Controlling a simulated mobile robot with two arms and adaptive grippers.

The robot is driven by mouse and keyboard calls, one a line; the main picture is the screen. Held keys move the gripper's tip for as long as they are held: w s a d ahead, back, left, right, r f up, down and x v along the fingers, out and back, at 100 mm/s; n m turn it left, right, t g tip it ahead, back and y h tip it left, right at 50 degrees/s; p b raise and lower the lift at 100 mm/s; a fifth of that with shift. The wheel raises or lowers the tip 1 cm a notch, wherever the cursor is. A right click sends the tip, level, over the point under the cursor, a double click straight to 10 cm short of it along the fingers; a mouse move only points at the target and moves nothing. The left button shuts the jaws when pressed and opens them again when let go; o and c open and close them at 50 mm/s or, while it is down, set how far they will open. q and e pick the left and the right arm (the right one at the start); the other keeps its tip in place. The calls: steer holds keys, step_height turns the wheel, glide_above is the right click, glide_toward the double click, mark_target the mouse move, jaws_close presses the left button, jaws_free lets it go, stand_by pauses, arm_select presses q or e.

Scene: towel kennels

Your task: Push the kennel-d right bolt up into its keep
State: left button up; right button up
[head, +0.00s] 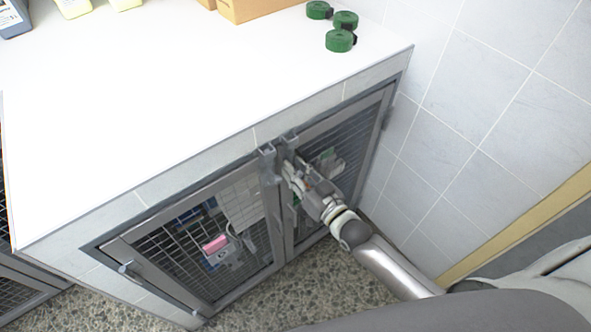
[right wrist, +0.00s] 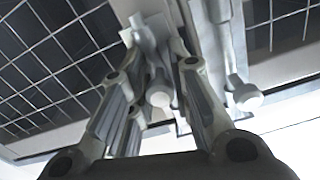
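Two mesh kennel doors meet under the white counter, a left door (head: 185,260) and a right door (head: 345,130). Grey bolt fittings, left (head: 267,152) and right (head: 290,140), stand at the top of their meeting frames. My right gripper (head: 289,174) is at the right door's inner frame, just below the right fitting. In the right wrist view, its fingers (right wrist: 157,65) stand apart on either side of a bolt with a pale round knob (right wrist: 160,95); contact is unclear. A second bolt knob (right wrist: 247,97) is outside the fingers. No kennel letter is readable. My left gripper is not in view.
Three green rolls (head: 340,40) and a cardboard box (head: 262,8) stand on the counter (head: 170,90). A tiled wall (head: 480,100) closes the right side. A pink-topped item (head: 215,244) shows behind the left mesh. Pebbled floor (head: 330,285) lies below.

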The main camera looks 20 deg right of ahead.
mark_target(291, 158)
jaws_close()
step_height(291, 158, up, 4)
steer(key=p, duration=0.3)
steer(key=shift+f, duration=0.1)
steer(key=shift+w, duration=0.1)
steer(key=o, duration=0.8)
jaws_free()
steer(key=shift+f, duration=0.1)
steer(key=shift+s, duration=0.2)
